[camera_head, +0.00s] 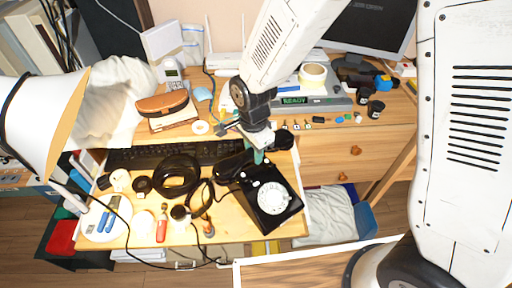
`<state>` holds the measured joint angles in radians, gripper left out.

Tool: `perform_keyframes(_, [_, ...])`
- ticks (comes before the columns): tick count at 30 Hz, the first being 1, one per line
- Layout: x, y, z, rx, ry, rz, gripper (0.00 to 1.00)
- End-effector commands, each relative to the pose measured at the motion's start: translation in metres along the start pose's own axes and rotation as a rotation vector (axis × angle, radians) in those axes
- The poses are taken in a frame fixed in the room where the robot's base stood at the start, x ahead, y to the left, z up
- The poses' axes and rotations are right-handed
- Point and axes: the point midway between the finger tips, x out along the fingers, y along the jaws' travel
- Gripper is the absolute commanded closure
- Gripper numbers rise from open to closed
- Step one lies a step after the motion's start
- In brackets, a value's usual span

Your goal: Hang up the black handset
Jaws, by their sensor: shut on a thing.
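The black dial phone (286,219) with its round white dial (272,197) sits at the right front of the wooden desk. My gripper (258,156) comes down from above and is shut on the black handset (233,166), just behind the phone body. One end of the handset shows left of my gripper. A dark rounded shape to the right of it looks like the other end. My gripper hides the handset's middle and part of the phone's back. I cannot tell whether the handset touches the cradle.
Left of the phone lie black headphones (177,176), a red-handled tool (161,227) and a white plate (106,218). A black keyboard (140,157) runs behind them. A grey device with a READY display (296,101) and a tape roll (313,73) stand behind my gripper. A white lamp (40,125) is at left.

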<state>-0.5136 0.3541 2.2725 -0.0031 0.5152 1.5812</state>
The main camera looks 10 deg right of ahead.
Motion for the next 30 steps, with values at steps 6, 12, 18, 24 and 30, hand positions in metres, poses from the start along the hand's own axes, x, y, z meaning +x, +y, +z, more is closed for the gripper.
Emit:
perform_keyframes(6, [0.020, 0.000, -0.001, 0.000, 0.000, 0.001, 1.00])
perform_keyframes(12, [0.035, 0.000, -0.001, 0.000, 0.000, 0.000, 1.00])
perform_keyframes(18, [0.041, 0.000, -0.001, -0.001, 0.000, 0.000, 1.00])
perform_keyframes(24, [0.042, 0.000, -0.001, -0.001, 0.000, -0.001, 1.00])
perform_keyframes(30, [0.042, 0.000, -0.001, -0.001, 0.000, -0.001, 1.00])
